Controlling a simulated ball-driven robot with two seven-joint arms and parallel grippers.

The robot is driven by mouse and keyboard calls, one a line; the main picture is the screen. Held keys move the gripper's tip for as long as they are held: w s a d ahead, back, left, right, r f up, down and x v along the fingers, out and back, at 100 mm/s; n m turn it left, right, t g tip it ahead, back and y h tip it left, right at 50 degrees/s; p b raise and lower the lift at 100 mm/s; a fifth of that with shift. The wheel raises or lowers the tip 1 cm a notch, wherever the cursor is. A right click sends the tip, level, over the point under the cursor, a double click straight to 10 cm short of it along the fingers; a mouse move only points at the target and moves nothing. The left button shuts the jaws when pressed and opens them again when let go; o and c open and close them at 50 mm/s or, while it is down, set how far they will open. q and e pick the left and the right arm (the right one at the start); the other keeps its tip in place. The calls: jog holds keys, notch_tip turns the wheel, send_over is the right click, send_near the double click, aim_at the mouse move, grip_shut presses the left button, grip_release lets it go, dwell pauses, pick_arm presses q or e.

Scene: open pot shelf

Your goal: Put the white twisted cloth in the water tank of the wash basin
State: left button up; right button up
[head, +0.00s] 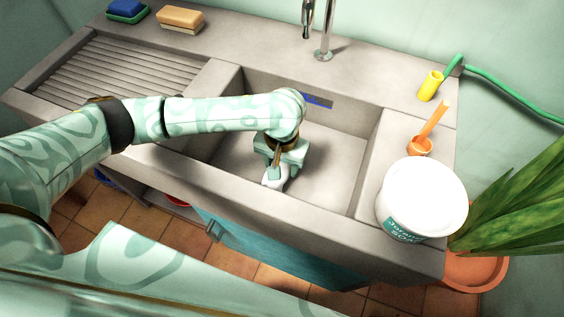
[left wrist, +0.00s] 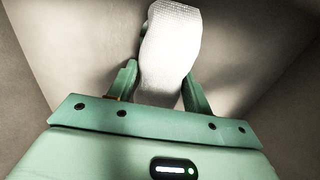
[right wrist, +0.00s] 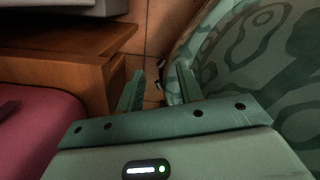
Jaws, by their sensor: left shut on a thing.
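The white twisted cloth (left wrist: 168,52) is held between the fingers of my left gripper (left wrist: 160,88), which is shut on it. In the head view my left gripper (head: 275,178) points down inside the deep water tank (head: 335,165) of the wash basin, with a bit of the white cloth (head: 271,182) showing at its tips. My arm and gripper hide most of the cloth there. I cannot tell whether the cloth touches the tank floor. My right gripper (right wrist: 158,88) is open and empty in the right wrist view, away from the basin.
A ribbed washboard (head: 125,68) lies left of the tank. A white tub (head: 420,195) and an orange scoop (head: 420,146) stand on the right ledge. A faucet (head: 323,45), a yellow hose nozzle (head: 430,86), a tan sponge (head: 181,18) and a blue sponge (head: 125,8) sit along the back.

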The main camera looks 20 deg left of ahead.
pick_arm(q)
jog(key=o, duration=1.1)
jog(key=shift+f, duration=0.1)
pick_arm(e)
jog(key=shift+d, duration=0.1)
pick_arm(q)
jog(key=shift+r, duration=0.3)
notch_tip(320, 180, up, 12)
jog(key=p, duration=0.8)
jog(key=shift+f, duration=0.15)
pick_arm(e)
jog(key=w+r, duration=0.3)
jog(key=r, duration=0.4)
jog(key=shift+a+r+t, duration=0.2)
jog(key=shift+r+t, duration=0.1)
jog(key=shift+t, duration=0.1)
jog(key=shift+r, duration=0.1)
